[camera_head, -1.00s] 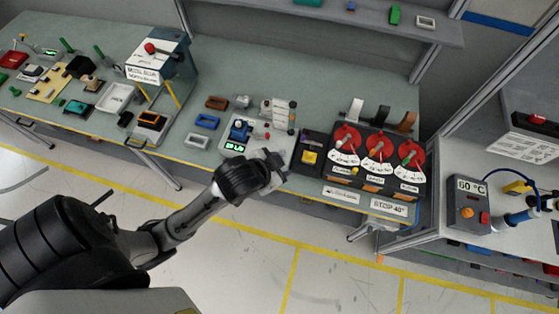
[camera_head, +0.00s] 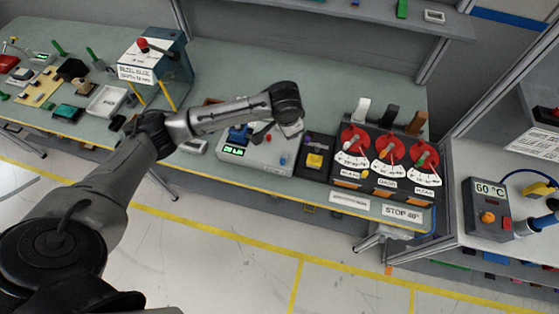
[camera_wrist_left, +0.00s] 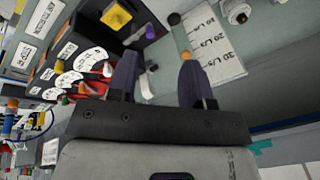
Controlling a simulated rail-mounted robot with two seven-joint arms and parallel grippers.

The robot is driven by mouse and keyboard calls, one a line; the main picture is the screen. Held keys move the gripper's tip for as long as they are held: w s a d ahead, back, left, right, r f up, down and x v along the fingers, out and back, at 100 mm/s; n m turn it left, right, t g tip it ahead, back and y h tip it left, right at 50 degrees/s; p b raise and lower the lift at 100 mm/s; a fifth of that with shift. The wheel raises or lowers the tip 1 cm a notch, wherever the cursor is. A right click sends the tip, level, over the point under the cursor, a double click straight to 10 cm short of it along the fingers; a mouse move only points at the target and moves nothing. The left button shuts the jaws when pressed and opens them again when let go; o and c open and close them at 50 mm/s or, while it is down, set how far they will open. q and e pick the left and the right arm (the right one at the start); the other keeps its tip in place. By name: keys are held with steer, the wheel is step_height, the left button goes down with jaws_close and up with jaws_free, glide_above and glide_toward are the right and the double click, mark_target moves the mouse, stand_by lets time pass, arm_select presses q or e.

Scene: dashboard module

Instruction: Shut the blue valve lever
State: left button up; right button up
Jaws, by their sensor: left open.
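The blue valve lever (camera_head: 239,134) is on the light grey flow unit (camera_head: 262,168) at the middle of the bench, in the head view. Its left part shows; my left arm and gripper partly cover the unit. My left gripper (camera_head: 262,134) hangs over the unit, just right of the lever; I cannot tell whether they touch. In the left wrist view the two fingers of my left gripper (camera_wrist_left: 158,78) are apart with nothing clearly held. The lever is not clearly seen there. A scale plate (camera_wrist_left: 212,38) shows beyond the fingers. My right gripper is not in view.
A lit display (camera_head: 233,151) and a blue button (camera_head: 283,161) are on the unit. A yellow-button box (camera_head: 314,160) and three red dials (camera_head: 388,146) stand to its right. A white press (camera_head: 138,65) stands to the left. A shelf (camera_head: 340,9) runs above the bench.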

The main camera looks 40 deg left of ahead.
mark_target(282, 160)
arm_select(q)
steer(key=s+f+n+g, duration=0.1)
steer(key=f+n, duration=0.1)
steer(key=f, duration=0.3)
steer(key=f+n+g+h, duration=0.1)
steer(key=f, duration=0.5)
steer(key=s+f+n, duration=0.1)
steer(key=f+n, duration=0.1)
steer(key=f, duration=0.3)
steer(key=shift+s+d+f+n+g+h, duration=0.15)
steer(key=shift+s+d+n+g+h, duration=0.15)
steer(key=shift+s+g, duration=0.1)
jaws_close()
